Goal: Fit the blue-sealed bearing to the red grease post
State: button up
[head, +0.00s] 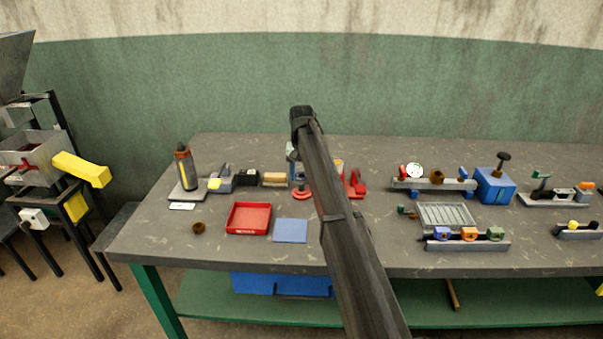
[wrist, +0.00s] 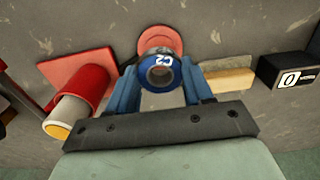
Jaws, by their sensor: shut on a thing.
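The blue-sealed bearing, a blue ring marked C2 (wrist: 154,62) with a dark-edged bore, sits between the blue fingers of my gripper (wrist: 161,75) in the wrist view. My gripper is shut on it. A round red base (wrist: 162,36) shows just beyond the ring, and I take it for the foot of the red grease post. In the head view this red base (head: 302,194) lies on the bench below my gripper (head: 299,178). The bearing and fingers partly hide the post, so I cannot tell whether the ring is around it or above it.
A red cylinder with a pale end (wrist: 75,113) is close on the left in the wrist view. A wooden block (wrist: 230,81) and a black box (wrist: 285,80) are on the right. A red tray (head: 249,232) and blue mat (head: 290,238) lie nearer the bench front.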

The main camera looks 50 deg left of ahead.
jog(key=shift+f, duration=1.5)
dwell(1.3)
jog(key=o, duration=1.2)
jog(key=shift+o, duration=0.2)
notch_tip(320, 180, up, 14)
jog(key=shift+f, duration=0.1)
dwell(0.4)
